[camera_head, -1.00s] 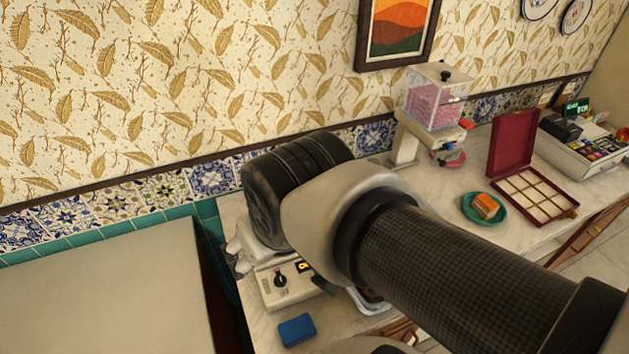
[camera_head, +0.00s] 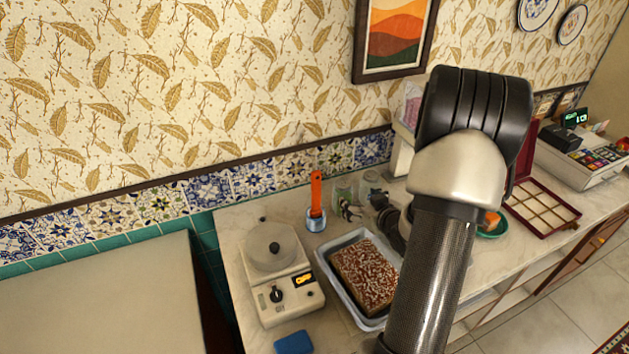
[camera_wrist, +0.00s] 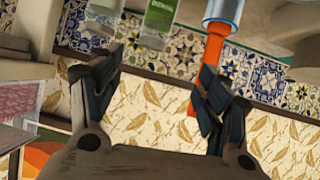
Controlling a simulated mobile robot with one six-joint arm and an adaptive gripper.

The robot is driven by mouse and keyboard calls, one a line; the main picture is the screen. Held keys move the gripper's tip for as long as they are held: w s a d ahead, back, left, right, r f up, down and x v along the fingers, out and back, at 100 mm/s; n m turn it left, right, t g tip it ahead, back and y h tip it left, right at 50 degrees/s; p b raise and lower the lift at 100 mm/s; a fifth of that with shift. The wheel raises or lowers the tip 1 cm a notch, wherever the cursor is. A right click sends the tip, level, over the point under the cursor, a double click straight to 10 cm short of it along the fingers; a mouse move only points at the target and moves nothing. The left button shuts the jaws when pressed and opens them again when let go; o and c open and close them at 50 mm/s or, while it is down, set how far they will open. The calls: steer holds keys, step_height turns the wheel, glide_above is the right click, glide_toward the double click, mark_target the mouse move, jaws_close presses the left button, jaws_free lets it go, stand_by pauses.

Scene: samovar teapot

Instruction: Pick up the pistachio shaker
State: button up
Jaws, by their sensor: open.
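Two clear shakers stand at the back of the counter by the tiles. The left one (camera_head: 343,190) has green on it. In the wrist view, which is upside down, a shaker with a green label (camera_wrist: 159,16) and a paler one (camera_wrist: 105,8) show at the top edge, both cut off. The green one may be the pistachio shaker; I cannot read its label surely. My gripper (camera_head: 363,206) is open and empty, in front of the shakers. In the wrist view its fingers (camera_wrist: 160,78) are spread, with the green-labelled shaker above the gap. I see no contact.
An orange-handled tool (camera_head: 316,190) stands in a small metal cup (camera_head: 316,222) left of the shakers. A scale (camera_head: 280,275) and a tray (camera_head: 337,287) holding a nut-topped slab (camera_head: 364,276) lie in front. My arm covers the counter right of the tray.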

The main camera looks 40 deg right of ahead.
mark_target(347, 192)
steer(key=shift+t, duration=0.6)
steer(key=w+d+f+b, duration=0.1)
steer(key=w+f, duration=0.1)
steer(key=w, duration=0.1)
steer(key=w+d+f+b, duration=0.1)
steer(key=w+d+f, duration=0.1)
steer(key=w+d+f+b, duration=0.1)
steer(key=w+f, duration=0.2)
steer(key=shift+w+d+f, duration=0.1)
steer(key=shift+w+d, duration=0.05)
steer(key=shift+w, duration=0.2)
steer(key=shift+d+r+b+x, duration=0.15)
steer(key=shift+b+x, duration=0.25)
steer(key=shift+x, duration=0.95)
steer(key=shift+d+r+b+x, duration=0.15)
steer(key=shift+b+x, duration=0.25)
steer(key=shift+x, duration=0.95)
steer(key=shift+s+d, duration=0.1)
steer(key=c, duration=1.3)
